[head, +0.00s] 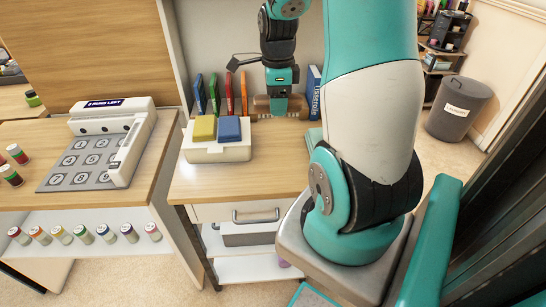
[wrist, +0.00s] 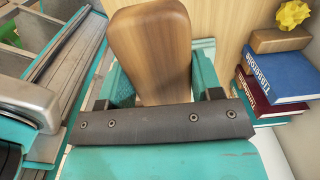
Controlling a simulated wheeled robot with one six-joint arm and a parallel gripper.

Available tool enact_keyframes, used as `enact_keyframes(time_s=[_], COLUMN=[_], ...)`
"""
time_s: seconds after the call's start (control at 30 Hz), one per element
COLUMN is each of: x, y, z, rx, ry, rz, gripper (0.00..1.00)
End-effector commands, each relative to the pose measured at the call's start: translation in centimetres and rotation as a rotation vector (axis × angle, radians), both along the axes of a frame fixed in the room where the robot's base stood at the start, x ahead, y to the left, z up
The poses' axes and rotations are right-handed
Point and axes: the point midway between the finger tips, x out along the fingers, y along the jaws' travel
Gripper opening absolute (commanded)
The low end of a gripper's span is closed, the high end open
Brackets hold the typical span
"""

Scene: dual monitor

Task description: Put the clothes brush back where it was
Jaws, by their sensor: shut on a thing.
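The clothes brush (wrist: 150,45) shows in the wrist view as a rounded brown wooden body between the two teal fingers of my gripper (wrist: 158,92). My gripper is shut on it. In the head view the brown brush (head: 262,106) lies crosswise at my gripper (head: 279,106), at the back of the wooden desk (head: 265,175), in front of the row of upright books. I cannot tell whether the brush touches the desk top.
A white holder (head: 205,152) with a yellow sponge (head: 204,128) and a blue sponge (head: 229,128) stands left of my gripper. Upright books (head: 228,93) and a blue book (head: 313,92) flank it. Stacked books (wrist: 278,75) lie right in the wrist view. The desk's front is clear.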

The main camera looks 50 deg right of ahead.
Motion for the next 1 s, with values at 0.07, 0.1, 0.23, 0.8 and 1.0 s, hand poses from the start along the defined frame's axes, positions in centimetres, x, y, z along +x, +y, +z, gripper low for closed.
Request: enact_keyframes(time_s=[0.07,0.1,0.23,0.8,1.0], x=[-0.1,-0.1,-0.1,0.0,0.1], y=[0.1,0.1,0.1,0.1,0.0], z=[-2.6,-3.8,-7.5,-16.1,-16.9], rx=[0.006,0.005,0.005,0.002,0.000], ry=[0.007,0.007,0.007,0.003,0.000], rz=[0.002,0.003,0.004,0.006,0.006], gripper=[0.40,0.40,0.40,0.40,0.40])
